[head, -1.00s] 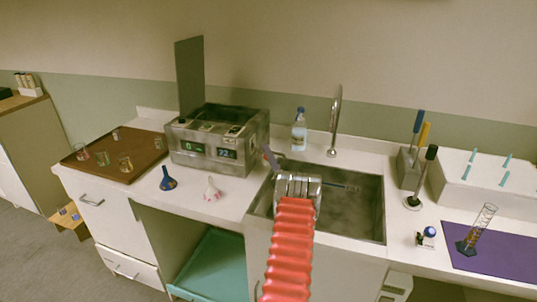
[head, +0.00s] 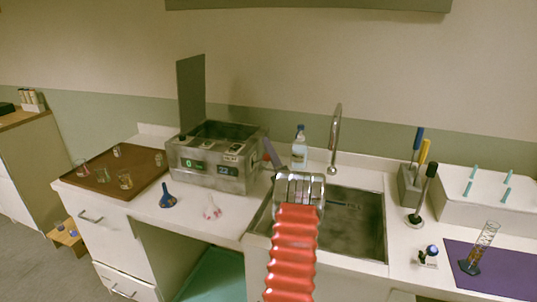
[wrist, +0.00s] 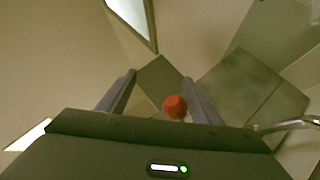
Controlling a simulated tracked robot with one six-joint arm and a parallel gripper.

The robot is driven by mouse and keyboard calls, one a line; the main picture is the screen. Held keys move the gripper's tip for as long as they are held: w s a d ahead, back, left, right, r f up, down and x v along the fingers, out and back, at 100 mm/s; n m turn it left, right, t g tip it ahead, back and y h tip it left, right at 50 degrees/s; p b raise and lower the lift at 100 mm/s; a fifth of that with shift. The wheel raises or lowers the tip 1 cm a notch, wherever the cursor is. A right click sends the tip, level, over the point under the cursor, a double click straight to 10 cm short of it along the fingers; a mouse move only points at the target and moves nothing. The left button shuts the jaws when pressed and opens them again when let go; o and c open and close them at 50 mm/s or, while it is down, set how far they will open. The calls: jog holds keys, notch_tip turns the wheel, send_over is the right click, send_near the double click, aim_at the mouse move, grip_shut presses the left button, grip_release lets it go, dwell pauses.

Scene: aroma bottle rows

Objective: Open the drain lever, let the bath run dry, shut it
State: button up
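A red round knob (wrist: 175,106), which looks like the drain lever's end, shows in the wrist view between my fingers, closer to the right one. My gripper (wrist: 158,77) is open, with a gap left of the knob. In the head view my gripper (head: 271,152) is at the bath's right side, mostly hidden by my arm. The lever's shaft and the water level are hidden.
The sink (head: 365,225) with a tall faucet (head: 335,140) lies right of the bath. A spray bottle (head: 299,150) stands behind my wrist. A blue flask (head: 167,198) and a pink-white flask (head: 212,209) stand before the bath. A brown tray (head: 105,185) with glassware is left.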

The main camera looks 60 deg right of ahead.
jog(key=shift+w+a+r, duration=0.2)
jog(key=shift+r, duration=0.35)
jog(key=shift+s+f, duration=0.1)
jog(key=shift+f, duration=0.05)
jog(key=shift+o, duration=1)
jog(key=shift+s+a+f, duration=0.1)
jog(key=shift+s+a, duration=0.1)
jog(key=shift+s, duration=0.5)
jog(key=shift+s+a+f, duration=0.1)
jog(key=shift+s+a, duration=0.05)
jog(key=shift+s, duration=0.55)
jog(key=shift+s+a, duration=0.15)
jog(key=shift+s, duration=0.3)
jog(key=shift+c, duration=1)
jog(key=s+a, duration=0.3)
jog(key=s, duration=0.8)
jog(key=shift+s+a, duration=0.25)
jog(key=shift+s, duration=0.1)
